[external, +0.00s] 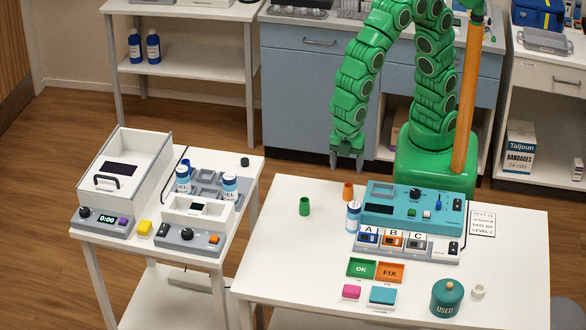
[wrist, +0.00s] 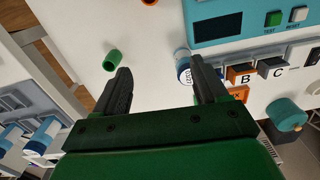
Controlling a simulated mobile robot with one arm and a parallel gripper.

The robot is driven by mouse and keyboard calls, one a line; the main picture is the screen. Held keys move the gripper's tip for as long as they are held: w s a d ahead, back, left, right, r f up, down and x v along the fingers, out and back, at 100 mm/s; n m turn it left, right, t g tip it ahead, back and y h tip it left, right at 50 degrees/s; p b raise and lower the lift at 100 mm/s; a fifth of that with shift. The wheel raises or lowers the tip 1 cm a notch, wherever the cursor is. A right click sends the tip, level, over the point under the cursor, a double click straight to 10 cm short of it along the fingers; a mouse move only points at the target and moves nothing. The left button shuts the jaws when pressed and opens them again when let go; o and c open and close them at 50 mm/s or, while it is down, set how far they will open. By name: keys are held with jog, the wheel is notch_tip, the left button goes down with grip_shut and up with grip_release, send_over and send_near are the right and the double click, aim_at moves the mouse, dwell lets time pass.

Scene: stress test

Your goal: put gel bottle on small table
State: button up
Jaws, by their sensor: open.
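A white bottle with blue bands (external: 353,217) stands upright on the large white table, just left of the teal device; its label is too small to read. It also shows in the wrist view (wrist: 183,68), partly hidden behind my right finger. Two similar bottles labelled GEL, one (external: 183,179) and another (external: 229,187), stand on the small table (external: 255,165) at the left, by the grey rack. My gripper (external: 347,158) hangs near the large table's back edge, pointing down. In the wrist view my gripper (wrist: 158,82) is open and empty, its fingers apart.
The teal device (external: 400,212) and A, B, C module row (external: 405,245) stand right of the bottle. The small table holds a clear-lidded box (external: 125,165) and a scale-like unit (external: 188,230). The large table's front left is bare.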

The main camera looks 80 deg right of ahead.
jog(key=w+d+r+m, duration=0.2)
jog(key=d+r+m, duration=0.15)
jog(key=d, duration=0.65)
jog(key=w+d+r+m, duration=0.1)
jog(key=d+r+m, duration=0.3)
jog(key=d, duration=0.7)
jog(key=s+d+r+m+g, duration=0.1)
jog(key=s+d+m, duration=0.3)
jog(key=d, duration=0.4)
jog(key=s+d+r+m, duration=0.1)
jog(key=s+d+m, duration=0.4)
jog(key=d, duration=0.3)
jog(key=shift+s+r+g, duration=0.2)
jog(key=shift+s+g, duration=0.2)
jog(key=shift+o, duration=0.3)
jog(key=shift+s+d+m, duration=0.2)
jog(key=shift+s+m, duration=0.2)
jog(key=shift+m, duration=0.05)
